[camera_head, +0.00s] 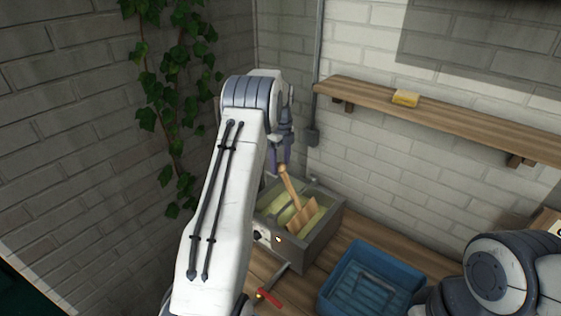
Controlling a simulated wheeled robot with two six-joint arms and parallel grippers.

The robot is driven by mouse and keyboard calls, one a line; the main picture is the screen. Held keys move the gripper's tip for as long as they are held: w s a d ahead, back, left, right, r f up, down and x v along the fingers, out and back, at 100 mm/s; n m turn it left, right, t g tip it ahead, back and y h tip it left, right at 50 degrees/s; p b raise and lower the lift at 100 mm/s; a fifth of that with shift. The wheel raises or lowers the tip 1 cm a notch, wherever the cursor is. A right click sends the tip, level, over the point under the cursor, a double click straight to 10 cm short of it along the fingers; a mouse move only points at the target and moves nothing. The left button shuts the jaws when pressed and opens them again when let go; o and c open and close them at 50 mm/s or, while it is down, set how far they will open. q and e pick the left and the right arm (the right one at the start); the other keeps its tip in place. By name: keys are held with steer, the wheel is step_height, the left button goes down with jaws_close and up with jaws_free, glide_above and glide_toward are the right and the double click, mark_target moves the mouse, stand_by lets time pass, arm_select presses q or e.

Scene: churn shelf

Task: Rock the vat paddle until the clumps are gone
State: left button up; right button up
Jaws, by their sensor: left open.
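The grey box-shaped vat (318,246) stands on the wooden counter in the corner, with pale yellow-green contents (283,217) inside. The contents look uneven; I cannot make out single clumps. The wooden paddle (290,187) leans in the vat, its handle rising up and left and its broad slatted part in the contents. My left gripper (281,160) points down just above the top of the handle, with its fingers apart. I cannot tell whether the fingers touch the handle. My left arm hides the vat's left side. My right arm shows at lower right, with its gripper out of view.
A blue tray (372,283) sits on the counter right of the vat. A tool with a red part (268,297) lies in front of the vat. A wall shelf (450,121) holds a yellow block (405,98). A pipe runs down the corner, and ivy hangs on the left wall.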

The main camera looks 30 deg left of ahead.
arm_select(q)
jaws_close()
stand_by(1.3)
